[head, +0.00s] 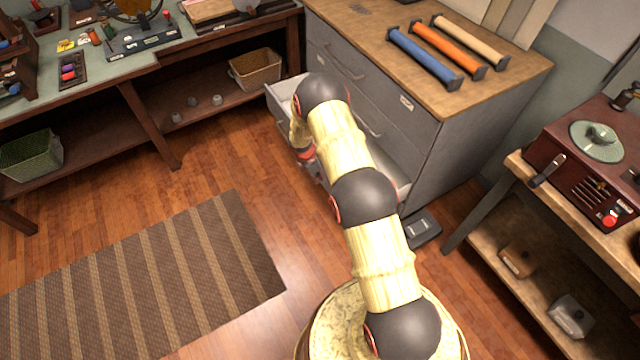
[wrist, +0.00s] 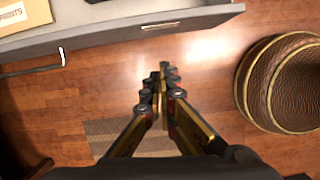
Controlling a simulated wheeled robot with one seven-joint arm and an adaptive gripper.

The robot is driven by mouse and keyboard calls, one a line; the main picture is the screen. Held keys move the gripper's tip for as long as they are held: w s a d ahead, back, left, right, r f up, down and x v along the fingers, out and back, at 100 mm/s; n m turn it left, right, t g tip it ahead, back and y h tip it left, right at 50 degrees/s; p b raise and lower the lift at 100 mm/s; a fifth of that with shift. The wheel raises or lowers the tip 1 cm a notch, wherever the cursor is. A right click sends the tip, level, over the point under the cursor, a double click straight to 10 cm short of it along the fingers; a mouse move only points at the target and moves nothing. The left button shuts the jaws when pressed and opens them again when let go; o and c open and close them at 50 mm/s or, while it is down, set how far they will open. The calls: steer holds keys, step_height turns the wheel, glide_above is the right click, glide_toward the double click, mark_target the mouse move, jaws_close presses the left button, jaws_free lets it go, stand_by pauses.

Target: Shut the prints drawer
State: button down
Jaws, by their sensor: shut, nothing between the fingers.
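The grey drawer (head: 277,99) stands pulled out from the low part of the grey cabinet (head: 468,150). In the wrist view its front (wrist: 100,42) crosses the top, with a bar handle (wrist: 40,68) at left and a pale label plate. A box marked like "PRINTS" (wrist: 24,14) lies inside. My gripper (wrist: 160,72) is shut and empty, pointing at the floor just outside the drawer front, apart from it in the wrist view. In the head view my arm hides the middle of the drawer and most of the gripper.
Blue, orange and tan rollers (head: 425,57) lie on the cabinet top. A workbench (head: 150,55) stands at left and a wooden stand with a dark red machine (head: 590,150) at right. A striped rug (head: 140,280) lies on open floor. A dark flat object (head: 422,228) lies by the cabinet.

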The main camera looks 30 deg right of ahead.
steer(key=d+f+n+b, duration=0.1)
steer(key=d+f+b, duration=0.2)
steer(key=d+f, duration=0.3)
steer(key=shift+a+b+x, duration=0.25)
steer(key=shift+b+x, duration=0.15)
steer(key=shift+x, duration=1.45)
steer(key=shift+w+d, duration=0.1)
steer(key=shift+w, duration=0.05)
